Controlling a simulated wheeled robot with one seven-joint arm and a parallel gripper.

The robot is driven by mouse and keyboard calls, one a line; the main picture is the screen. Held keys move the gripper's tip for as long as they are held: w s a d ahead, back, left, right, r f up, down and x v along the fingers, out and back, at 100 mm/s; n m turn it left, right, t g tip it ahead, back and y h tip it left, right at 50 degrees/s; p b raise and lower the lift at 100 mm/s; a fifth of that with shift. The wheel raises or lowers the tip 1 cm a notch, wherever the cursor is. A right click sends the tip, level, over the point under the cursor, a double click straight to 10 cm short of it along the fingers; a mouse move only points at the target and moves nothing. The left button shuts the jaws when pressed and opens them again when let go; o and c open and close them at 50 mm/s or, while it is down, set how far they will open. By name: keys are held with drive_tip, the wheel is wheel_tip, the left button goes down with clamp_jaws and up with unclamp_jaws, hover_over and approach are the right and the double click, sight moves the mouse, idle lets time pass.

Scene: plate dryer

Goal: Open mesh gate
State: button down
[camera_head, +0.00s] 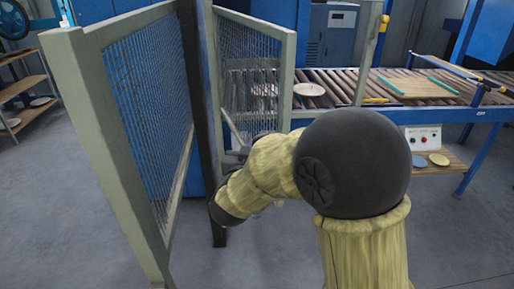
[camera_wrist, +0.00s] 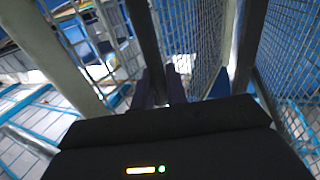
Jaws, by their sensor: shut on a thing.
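A mesh gate panel (camera_head: 250,62) in a pale grey-green frame stands right of a dark upright post (camera_head: 212,110). A second, larger mesh panel (camera_head: 148,105) stands left of the post, nearer to me. My gripper (camera_head: 236,156) is low at the post side of the right panel, partly hidden by my arm. In the wrist view, my dark fingers (camera_wrist: 160,88) are close together among frame bars, with mesh (camera_wrist: 188,35) just beyond. They are shut on part of the gate; the exact part gripped is hard to make out.
Behind the panels runs a roller conveyor (camera_head: 345,88) with round plates (camera_head: 309,89) on it. A shelf with discs (camera_head: 437,159) is at right and a wooden rack (camera_head: 25,95) at far left. The grey floor (camera_head: 455,235) is clear.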

drive_tip(key=shift+r, duration=0.1)
drive_tip(key=c, duration=1.5)
unclamp_jaws()
drive_tip(key=shift+w, duration=0.1)
drive_tip(key=shift+a, duration=0.15)
drive_tip(key=s+a, duration=0.1)
drive_tip(key=s, duration=0.4)
drive_tip(key=s+a, duration=0.1)
drive_tip(key=s, duration=0.5)
drive_tip(key=s+a, duration=0.1)
drive_tip(key=s, duration=0.5)
drive_tip(key=shift+s, duration=0.1)
